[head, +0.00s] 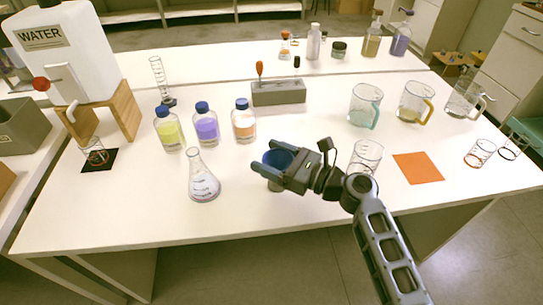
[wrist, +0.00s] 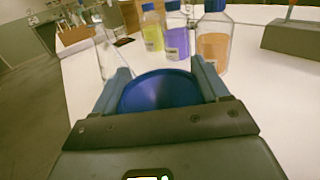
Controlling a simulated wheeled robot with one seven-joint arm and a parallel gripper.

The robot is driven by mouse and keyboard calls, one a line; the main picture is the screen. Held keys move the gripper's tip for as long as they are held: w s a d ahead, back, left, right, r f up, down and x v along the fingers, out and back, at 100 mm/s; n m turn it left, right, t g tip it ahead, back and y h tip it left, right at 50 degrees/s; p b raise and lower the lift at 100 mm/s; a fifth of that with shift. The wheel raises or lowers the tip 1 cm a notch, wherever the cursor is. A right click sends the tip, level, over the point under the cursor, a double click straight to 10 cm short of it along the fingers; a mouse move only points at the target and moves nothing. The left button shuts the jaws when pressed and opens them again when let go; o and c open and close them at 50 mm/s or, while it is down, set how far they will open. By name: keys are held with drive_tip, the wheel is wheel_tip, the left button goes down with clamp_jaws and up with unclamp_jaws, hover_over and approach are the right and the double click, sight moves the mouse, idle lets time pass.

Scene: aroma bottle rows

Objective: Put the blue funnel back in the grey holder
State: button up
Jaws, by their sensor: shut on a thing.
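The blue funnel (head: 279,158) is between the fingers of my gripper (head: 275,170), above the front middle of the white table. In the wrist view the funnel (wrist: 158,90) shows its wide blue mouth, with a finger of my gripper (wrist: 158,85) against each side. Its lower part is mostly hidden in both views. The grey holder (head: 279,96) is a long block at the table's middle back, with an orange-handled tool (head: 259,69) standing in it. The holder also shows at the right edge of the wrist view (wrist: 291,38).
An Erlenmeyer flask (head: 203,184) stands just left of my gripper. Yellow (head: 169,131), purple (head: 206,127) and orange (head: 244,124) bottles stand behind it, left of the holder. A clear beaker (head: 366,157) is close on the right. An orange mat (head: 418,168) lies farther right.

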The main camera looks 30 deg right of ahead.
drive_tip(key=shift+f+b, duration=0.35)
drive_tip(key=shift+f, duration=0.15)
drive_tip(key=o, duration=1)
drive_tip(key=shift+o, duration=0.2)
drive_tip(key=v, duration=0.7)
drive_tip(key=shift+s+d, duration=0.25)
drive_tip(key=shift+s, duration=0.05)
drive_tip(key=shift+s+d, duration=0.1)
